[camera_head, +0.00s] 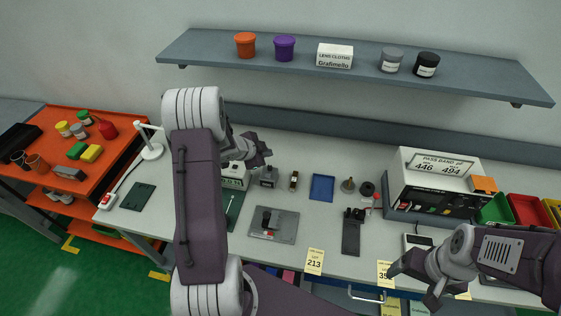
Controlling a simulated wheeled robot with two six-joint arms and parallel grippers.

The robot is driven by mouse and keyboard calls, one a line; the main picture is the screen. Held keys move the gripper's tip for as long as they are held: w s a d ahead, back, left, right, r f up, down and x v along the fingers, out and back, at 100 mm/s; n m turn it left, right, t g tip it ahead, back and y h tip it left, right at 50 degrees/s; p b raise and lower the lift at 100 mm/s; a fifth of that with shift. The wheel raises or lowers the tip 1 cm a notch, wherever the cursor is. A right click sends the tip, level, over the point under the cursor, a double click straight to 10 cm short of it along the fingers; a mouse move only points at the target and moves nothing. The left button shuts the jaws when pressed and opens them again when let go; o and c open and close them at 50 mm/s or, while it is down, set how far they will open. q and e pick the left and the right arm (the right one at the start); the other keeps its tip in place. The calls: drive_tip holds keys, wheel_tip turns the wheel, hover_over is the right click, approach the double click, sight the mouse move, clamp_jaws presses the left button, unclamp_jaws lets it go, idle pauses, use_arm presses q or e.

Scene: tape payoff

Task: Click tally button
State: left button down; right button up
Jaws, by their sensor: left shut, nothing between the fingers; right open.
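My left gripper (262,151) is shut and empty. My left arm partly hides the white box. I cannot make out for certain which device carries the tally button; the button itself is not clear at this size. My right gripper (414,285) is open and empty at the bench's front edge, low on the right, beside a yellow card and a small white device (418,242).
A shelf (300,69) overhangs the back. An orange cart (60,150) stands left.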

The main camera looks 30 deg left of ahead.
use_arm(q)
drive_tip(key=b, duration=0.8)
hover_over(266, 177)
wheel_tip(266, 177, down, 7)
drive_tip(key=shift+f, duration=0.1)
drive_tip(key=shift+w+f+b, duration=0.2)
drive_tip(key=shift+f+b, duration=0.2)
drive_tip(key=shift+f, duration=0.1)
drive_tip(key=shift+s+a+r, duration=0.1)
drive_tip(key=shift+s, duration=0.05)
use_arm(e)
wheel_tip(266, 177, down, 8)
drive_tip(key=s, duration=0.1)
drive_tip(key=shift+s+a, duration=0.15)
drive_tip(key=shift+s, duration=0.15)
drive_tip(key=shift+f, duration=0.15)
idle(0.3)
